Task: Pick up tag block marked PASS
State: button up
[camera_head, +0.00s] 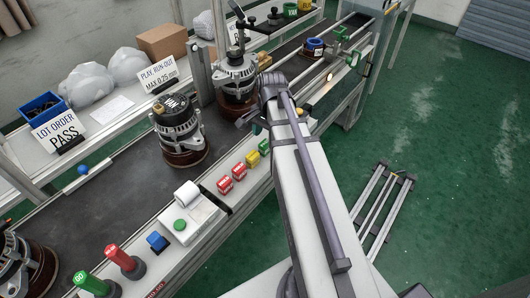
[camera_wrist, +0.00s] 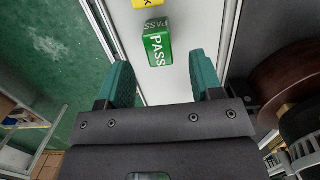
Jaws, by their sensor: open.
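The green tag block marked PASS (camera_wrist: 158,45) sits on the pale ledge in the wrist view. It also shows in the head view (camera_head: 264,147) as the green one at the upper end of a row of tag blocks. My gripper (camera_wrist: 162,78) is open, with its two green fingers apart and nothing between them. In the wrist view the PASS block lies just beyond the fingertips, roughly in line with the gap. I cannot tell the height between them. In the head view my arm hides most of the gripper.
A yellow tag block (camera_head: 252,159) stands close beside the PASS block, and red tag blocks (camera_head: 238,172) follow along the ledge. An alternator (camera_head: 178,130) stands on the dark conveyor, another (camera_head: 236,78) farther back. A label printer (camera_head: 188,215) is nearer on the ledge.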

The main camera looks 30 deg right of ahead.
aim_at(265, 143)
jog(key=f+b, duration=0.4)
jog(key=f, duration=0.1)
jog(key=shift+s+a+f, duration=0.1)
jog(key=shift+s+a, duration=0.1)
jog(key=shift+a, duration=0.15)
jog(key=shift+r, duration=0.25)
jog(key=c, duration=1)
